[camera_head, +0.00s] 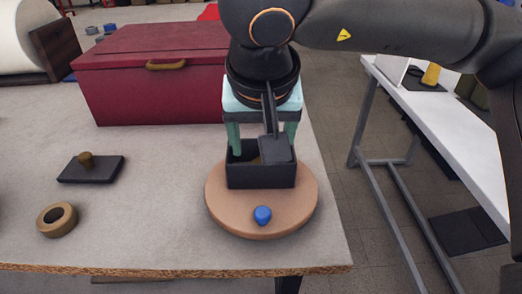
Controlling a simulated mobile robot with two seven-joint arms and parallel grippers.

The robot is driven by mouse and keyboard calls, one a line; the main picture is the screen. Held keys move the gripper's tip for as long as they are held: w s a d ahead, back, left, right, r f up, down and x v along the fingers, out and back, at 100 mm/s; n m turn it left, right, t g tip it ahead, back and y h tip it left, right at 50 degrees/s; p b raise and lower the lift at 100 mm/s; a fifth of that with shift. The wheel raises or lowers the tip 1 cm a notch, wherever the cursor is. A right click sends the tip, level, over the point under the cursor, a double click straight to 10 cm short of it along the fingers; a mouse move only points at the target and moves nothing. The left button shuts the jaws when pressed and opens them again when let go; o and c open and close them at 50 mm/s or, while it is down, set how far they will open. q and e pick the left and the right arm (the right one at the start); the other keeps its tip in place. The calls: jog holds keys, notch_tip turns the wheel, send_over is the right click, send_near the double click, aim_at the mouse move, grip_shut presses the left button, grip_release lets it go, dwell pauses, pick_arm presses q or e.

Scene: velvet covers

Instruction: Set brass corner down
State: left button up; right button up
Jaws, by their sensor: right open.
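My right gripper (263,146) points down with its teal fingers apart, at the open dark box (260,181). The box stands on a round tan board (219,211). A small brass-coloured patch (256,160) shows inside the box, between the fingers; it may be the brass corner, but most of it is hidden. A dark flat piece (277,149) in front of the gripper covers part of the box opening. I cannot tell whether the fingertips touch the box or anything in it. My left gripper is not in view.
A blue knob-like piece (262,215) lies on the board's front. A brass ring (57,220) and a dark plate with a brass knob (90,168) lie to the left. A closed red chest (150,90) stands behind.

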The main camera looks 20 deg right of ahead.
jog(key=v, duration=0.6)
jog(key=shift+r+p, duration=0.25)
jog(key=shift+p, duration=0.15)
